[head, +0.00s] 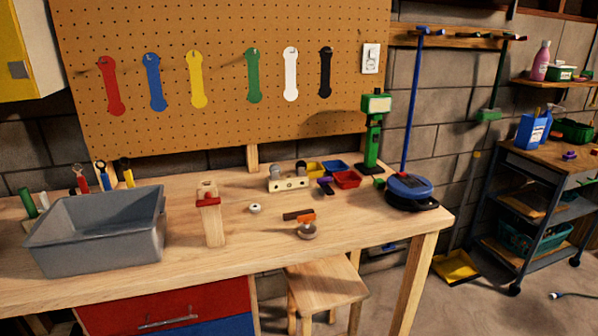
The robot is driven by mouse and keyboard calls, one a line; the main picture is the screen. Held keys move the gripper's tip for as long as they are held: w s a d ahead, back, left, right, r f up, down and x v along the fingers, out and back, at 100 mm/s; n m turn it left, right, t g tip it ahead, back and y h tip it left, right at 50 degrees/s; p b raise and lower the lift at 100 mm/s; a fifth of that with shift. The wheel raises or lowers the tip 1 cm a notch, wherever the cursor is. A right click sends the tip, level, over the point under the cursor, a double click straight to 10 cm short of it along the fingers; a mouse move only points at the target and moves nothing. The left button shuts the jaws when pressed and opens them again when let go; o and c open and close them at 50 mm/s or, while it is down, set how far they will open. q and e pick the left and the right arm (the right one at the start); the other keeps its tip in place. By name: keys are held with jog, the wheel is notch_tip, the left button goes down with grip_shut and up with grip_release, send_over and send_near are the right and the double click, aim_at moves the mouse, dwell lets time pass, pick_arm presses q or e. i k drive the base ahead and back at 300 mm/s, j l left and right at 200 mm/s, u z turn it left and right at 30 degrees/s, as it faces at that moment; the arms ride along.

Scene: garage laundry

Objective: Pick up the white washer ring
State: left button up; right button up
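A small white washer ring (255,208) lies flat on the wooden workbench (180,262), near the middle of its top. Its dark centre hole faces up. It is to the right of an upright wooden block-like tool with a red band (208,200) and stands apart from it. Bare bench surrounds the ring. Neither of my grippers shows in the head view.
A grey bin (99,252) stands at the left of the bench. Right of the ring lie a dark bar (298,214), an orange piece (306,220) and a round metal-and-wood piece (307,232). A wooden block with holes (289,185) stands behind. A stool (326,285) is in front.

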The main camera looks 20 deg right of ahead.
aim_at(255, 208)
jog(key=i+l, duration=0.1)
jog(key=i, duration=0.9)
jog(key=l+z, duration=0.05)
